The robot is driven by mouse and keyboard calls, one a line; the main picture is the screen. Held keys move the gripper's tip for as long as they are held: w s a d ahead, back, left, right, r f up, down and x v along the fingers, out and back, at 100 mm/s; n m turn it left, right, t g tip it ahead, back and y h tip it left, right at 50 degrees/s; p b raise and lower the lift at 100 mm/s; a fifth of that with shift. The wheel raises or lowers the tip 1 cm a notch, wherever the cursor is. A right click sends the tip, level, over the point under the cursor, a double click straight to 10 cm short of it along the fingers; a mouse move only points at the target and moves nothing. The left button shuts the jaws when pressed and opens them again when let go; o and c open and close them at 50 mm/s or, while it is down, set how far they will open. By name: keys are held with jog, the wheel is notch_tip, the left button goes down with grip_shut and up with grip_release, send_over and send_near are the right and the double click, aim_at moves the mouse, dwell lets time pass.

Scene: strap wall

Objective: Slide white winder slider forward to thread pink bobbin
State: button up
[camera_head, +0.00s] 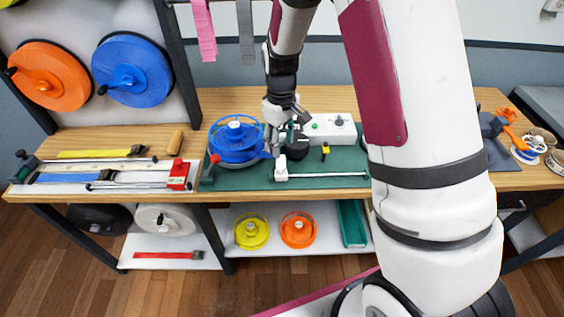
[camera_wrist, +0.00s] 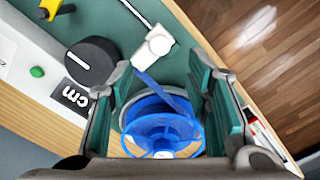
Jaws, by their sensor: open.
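The white winder slider (camera_head: 281,170) sits at the left end of a thin metal rail on the green winder mat; the wrist view also shows it (camera_wrist: 154,44). A blue bobbin (camera_head: 236,139) lies on the left part of the mat, and no pink bobbin shows. My gripper (camera_head: 272,142) is just right of the blue bobbin and beyond the slider. In the wrist view my gripper (camera_wrist: 166,82) has its teal-padded fingers apart. The blue bobbin (camera_wrist: 160,135) shows between them, with a blue strap running towards the slider. Nothing is clearly held.
A black knob (camera_head: 298,146) and a white control box (camera_head: 329,128) stand close to my gripper. A red block (camera_head: 179,175) on a measuring rail lies to the left. A pink strap (camera_head: 204,30) hangs above. My arm hides the bench's right middle.

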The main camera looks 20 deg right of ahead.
aim_at(281, 165)
notch_tip(281, 165, down, 9)
jog(key=shift+r+p, duration=0.1)
jog(key=shift+p, duration=0.4)
grip_shut()
